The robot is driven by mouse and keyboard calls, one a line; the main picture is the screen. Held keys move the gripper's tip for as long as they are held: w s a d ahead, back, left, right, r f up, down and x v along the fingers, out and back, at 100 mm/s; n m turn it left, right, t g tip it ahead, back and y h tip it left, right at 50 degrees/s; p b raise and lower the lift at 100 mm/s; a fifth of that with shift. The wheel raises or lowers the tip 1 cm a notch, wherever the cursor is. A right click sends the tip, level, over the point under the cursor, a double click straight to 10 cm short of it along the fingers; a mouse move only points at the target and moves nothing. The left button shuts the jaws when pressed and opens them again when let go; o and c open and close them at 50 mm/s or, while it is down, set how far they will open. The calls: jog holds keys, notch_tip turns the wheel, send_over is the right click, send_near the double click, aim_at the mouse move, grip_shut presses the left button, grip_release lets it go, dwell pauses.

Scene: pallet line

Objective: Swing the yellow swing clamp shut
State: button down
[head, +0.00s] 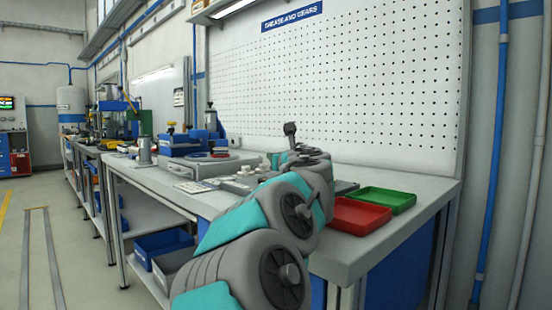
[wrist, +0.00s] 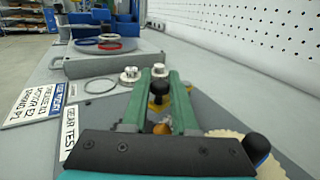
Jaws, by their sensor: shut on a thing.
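The yellow swing clamp (wrist: 155,103) shows in the wrist view as a small yellow part under a round black knob (wrist: 158,88). My gripper (wrist: 160,80) has two green fingers, one on each side of the knob, and is shut on the clamp at that knob. A copper-coloured round piece (wrist: 162,128) shows between the fingers, nearer the wrist. The lower part of the clamp is hidden by the fingers and the gripper body. In the head view my arm covers the gripper, and I cannot make out the clamp there.
A beige toothed gear (wrist: 240,136) and a black knob with blue (wrist: 257,147) are close at the right. Metal parts (wrist: 130,75), a ring (wrist: 100,86) and a grey box (wrist: 115,65) lie beyond. Red (head: 358,216) and green (head: 385,199) trays stand at the bench's right end.

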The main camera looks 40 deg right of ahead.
jog(key=shift+d+r, duration=0.1)
jog(key=c, duration=0.7)
grip_release()
jog(key=shift+s, duration=0.1)
jog(key=shift+v, duration=3.85)
